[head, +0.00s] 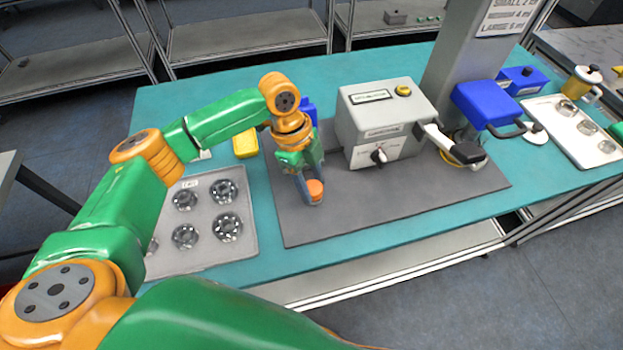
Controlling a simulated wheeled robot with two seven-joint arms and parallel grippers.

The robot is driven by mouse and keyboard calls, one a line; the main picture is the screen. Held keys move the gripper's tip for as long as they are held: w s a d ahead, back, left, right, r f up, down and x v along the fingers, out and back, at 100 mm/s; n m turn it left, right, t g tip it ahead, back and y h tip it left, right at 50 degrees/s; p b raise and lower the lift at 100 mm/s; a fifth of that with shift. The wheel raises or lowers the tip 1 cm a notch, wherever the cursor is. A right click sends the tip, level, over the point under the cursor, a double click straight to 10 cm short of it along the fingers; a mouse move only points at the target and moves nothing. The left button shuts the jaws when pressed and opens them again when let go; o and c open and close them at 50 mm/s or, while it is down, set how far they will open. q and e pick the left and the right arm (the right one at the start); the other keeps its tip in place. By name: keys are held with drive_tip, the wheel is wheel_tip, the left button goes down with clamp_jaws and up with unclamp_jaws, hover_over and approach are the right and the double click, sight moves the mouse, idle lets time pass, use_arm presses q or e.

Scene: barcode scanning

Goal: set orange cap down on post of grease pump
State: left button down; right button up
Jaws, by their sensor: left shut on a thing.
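My left gripper (310,193) points down over the grey mat, in front and to the left of the grey machine. It is shut on the orange cap (315,188), which sits between the fingertips close to the mat. The fingers partly cover the cap, and I cannot tell whether it touches anything below. A grey boxy machine (362,137) with a dial, a yellow button and a lever stands on the mat. I take it to be the grease pump, but its label is too small to read surely. I cannot make out its post. My right gripper is not in view.
A tray (206,254) with several round metal parts lies on the left of the teal table. A yellow box (246,143) stands behind the gripper. A blue device (485,105) and a white tray (602,153) are at the right. The mat's front (390,205) is clear.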

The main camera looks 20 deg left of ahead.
use_arm(q)
drive_tip(key=shift+f, duration=0.65)
idle(0.5)
unclamp_jaws()
wheel_tip(320, 180, up, 6)
drive_tip(key=p, duration=0.6)
drive_tip(key=shift+f+p, duration=0.15)
drive_tip(key=shift+p, duration=0.25)
drive_tip(key=shift+r+p, duration=0.3)
drive_tip(key=shift+r, duration=0.6)
drive_tip(key=shift+f, duration=0.1)
